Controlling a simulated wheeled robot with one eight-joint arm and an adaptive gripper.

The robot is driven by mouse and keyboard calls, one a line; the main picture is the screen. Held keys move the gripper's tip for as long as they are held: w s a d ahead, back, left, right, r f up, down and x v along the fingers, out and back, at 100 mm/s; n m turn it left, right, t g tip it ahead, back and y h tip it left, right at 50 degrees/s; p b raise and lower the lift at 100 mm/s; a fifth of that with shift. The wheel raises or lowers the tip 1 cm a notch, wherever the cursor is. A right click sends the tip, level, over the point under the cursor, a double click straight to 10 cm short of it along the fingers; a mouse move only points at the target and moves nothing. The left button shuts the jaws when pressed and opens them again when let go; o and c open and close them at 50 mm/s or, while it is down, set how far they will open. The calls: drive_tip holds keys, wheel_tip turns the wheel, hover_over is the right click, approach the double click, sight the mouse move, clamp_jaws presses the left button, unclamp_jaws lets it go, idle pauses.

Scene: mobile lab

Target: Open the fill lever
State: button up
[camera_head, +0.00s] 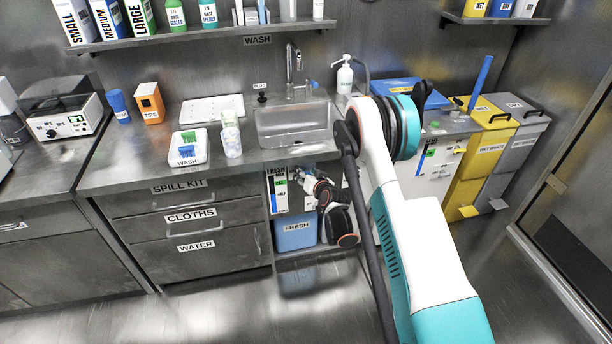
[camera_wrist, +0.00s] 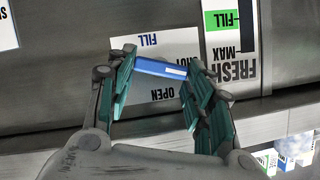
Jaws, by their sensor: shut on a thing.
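The fill lever (camera_wrist: 160,68) is a blue bar with a pale mark, in the upper middle of the wrist view. In the head view my gripper is small beside the FRESH panel (camera_head: 278,192) under the sink, and the lever cannot be made out there.
A FRESH level gauge (camera_wrist: 229,45) with FILL and MAX marks is right of the lever. A blue FRESH container (camera_head: 296,234) stands in the bay below. Drawers (camera_head: 190,222) flank it on the left. The front floor is clear.

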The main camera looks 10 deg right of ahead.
drive_tip(key=o, duration=1.1)
drive_tip(key=shift+c, duration=0.2)
